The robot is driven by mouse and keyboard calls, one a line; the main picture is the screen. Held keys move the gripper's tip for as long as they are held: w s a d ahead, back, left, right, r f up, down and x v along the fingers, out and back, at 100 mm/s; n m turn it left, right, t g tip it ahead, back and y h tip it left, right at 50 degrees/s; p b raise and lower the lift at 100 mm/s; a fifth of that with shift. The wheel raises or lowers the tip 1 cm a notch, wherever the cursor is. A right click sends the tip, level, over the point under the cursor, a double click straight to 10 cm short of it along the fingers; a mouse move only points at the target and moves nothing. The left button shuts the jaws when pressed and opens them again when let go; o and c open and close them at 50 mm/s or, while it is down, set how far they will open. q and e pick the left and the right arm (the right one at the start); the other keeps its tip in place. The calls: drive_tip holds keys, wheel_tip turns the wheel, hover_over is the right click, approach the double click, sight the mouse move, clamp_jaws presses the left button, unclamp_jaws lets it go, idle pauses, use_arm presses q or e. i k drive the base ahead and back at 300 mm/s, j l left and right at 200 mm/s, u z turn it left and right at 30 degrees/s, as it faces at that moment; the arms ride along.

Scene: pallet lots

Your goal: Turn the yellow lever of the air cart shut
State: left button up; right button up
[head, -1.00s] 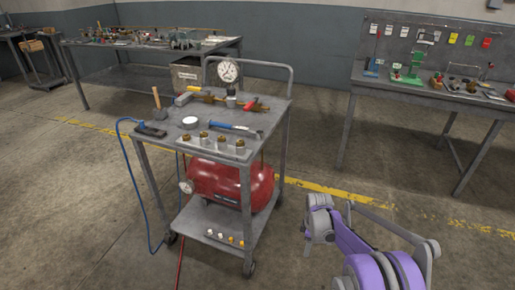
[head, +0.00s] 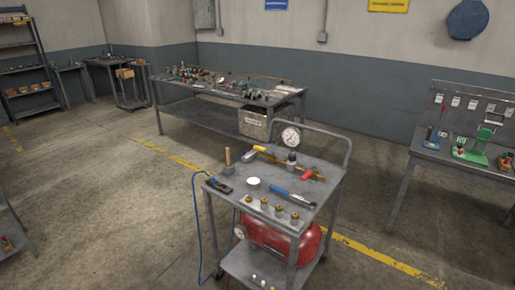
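The air cart (head: 232,200) stands right of centre in the head view, with a grey top and a red tank (head: 285,238) below. The yellow lever (head: 252,153) is at the back left of the cart top, at the left end of a brass pipe line. It is small, and I cannot tell whether it lies along or across the pipe. A red lever (head: 310,175) is at the pipe's right end. A round gauge (head: 291,136) stands up at the back of the cart. Neither of my grippers is in view.
On the cart top are a wooden-handled mallet (head: 227,163), a blue-handled tool (head: 293,197) and several brass fittings. A blue hose (head: 196,225) hangs at the left. A long workbench (head: 170,87) stands behind, another bench (head: 465,165) at right. The floor left of the cart is open.

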sight(263, 149)
drive_tip(key=i+j+u, duration=0.1)
drive_tip(key=i, duration=0.3)
drive_tip(key=i+j, duration=0.3)
drive_tip(key=i+j+u, duration=0.15)
drive_tip(key=i, duration=0.35)
